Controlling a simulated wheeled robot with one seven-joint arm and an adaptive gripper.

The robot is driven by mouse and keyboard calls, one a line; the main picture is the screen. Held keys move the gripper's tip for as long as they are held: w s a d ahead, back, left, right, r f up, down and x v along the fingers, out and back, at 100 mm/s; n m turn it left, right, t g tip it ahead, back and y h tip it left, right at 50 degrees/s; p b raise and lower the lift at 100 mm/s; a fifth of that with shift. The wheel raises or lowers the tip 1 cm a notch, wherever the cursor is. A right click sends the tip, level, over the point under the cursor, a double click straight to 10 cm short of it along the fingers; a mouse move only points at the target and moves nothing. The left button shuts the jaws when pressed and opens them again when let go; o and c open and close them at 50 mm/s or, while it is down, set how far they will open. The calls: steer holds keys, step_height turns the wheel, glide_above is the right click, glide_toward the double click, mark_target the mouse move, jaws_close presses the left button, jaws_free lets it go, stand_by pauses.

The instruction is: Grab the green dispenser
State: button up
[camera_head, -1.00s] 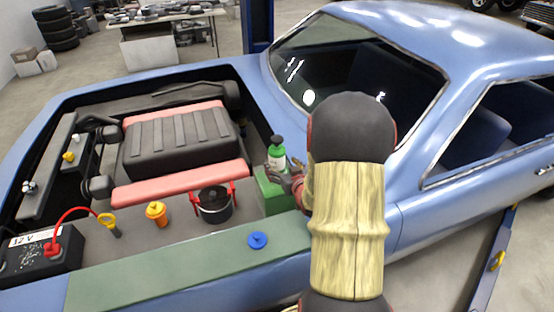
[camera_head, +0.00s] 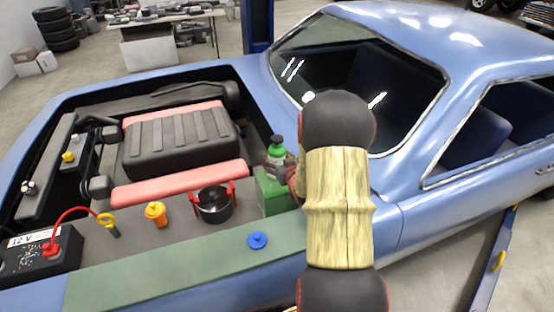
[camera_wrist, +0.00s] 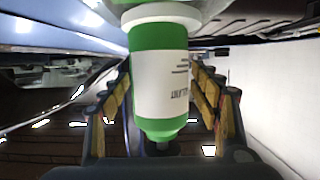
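The green dispenser (camera_head: 277,152) is a small green bottle with a white label and a dark top. It stands upright on or right behind a green box (camera_head: 272,192) in the engine bay. In the wrist view the dispenser (camera_wrist: 160,80) fills the middle, upside down in the picture, between the two fingers. My gripper (camera_wrist: 162,100) has yellowish pads on each side of it, with narrow dark gaps, so it looks open around the bottle. In the head view my gripper (camera_head: 282,166) is at the bottle's lower part, partly hidden by my arm.
The blue car body surrounds the bay. A black pot (camera_head: 214,206), an orange cap (camera_head: 156,213), a blue cap (camera_head: 257,240) and a battery (camera_head: 40,255) lie left of the dispenser. The windshield (camera_head: 350,85) is behind my arm.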

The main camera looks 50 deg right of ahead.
steer(key=c, duration=1.4)
steer(key=shift+r, duration=0.1)
steer(key=shift+c, duration=0.8)
steer(key=shift+r, duration=0.1)
